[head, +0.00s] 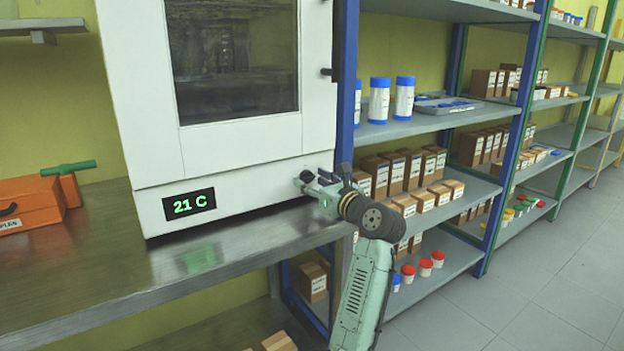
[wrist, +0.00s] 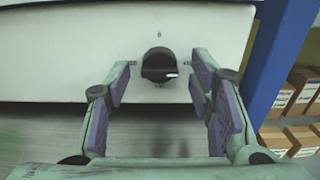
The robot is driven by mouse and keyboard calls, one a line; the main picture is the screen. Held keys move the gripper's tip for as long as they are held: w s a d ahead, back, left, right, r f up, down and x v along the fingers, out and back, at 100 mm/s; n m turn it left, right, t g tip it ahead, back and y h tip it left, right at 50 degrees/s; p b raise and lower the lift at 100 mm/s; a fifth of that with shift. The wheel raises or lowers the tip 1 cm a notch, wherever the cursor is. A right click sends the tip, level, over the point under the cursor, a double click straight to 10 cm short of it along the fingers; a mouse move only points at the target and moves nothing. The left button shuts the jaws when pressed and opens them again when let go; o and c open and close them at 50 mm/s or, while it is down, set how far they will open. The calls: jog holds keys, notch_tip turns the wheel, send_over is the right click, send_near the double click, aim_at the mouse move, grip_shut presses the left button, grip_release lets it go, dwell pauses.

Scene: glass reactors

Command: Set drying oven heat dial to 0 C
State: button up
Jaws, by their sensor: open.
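The white drying oven (head: 235,150) stands on a metal bench, and its display (head: 189,204) reads 21 C in green. Its black heat dial (wrist: 159,66) shows in the wrist view on the white front panel, with a small mark above it and a pale pointer at its lower right. My gripper (wrist: 160,88) is open, with its two fingers on either side of the dial and a gap on each side. In the head view my gripper (head: 312,183) is at the lower right corner of the oven front and hides most of the dial.
The metal bench (head: 110,262) runs under the oven. A blue shelf post (wrist: 277,60) is close on the right, with shelves of brown boxes (head: 400,170) behind my arm. An orange toolbox (head: 30,203) is at the left. The bench front is clear.

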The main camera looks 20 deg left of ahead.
jog(key=shift+w+a, duration=0.2)
jog(key=shift+c, duration=0.5)
jog(key=c, duration=1.1)
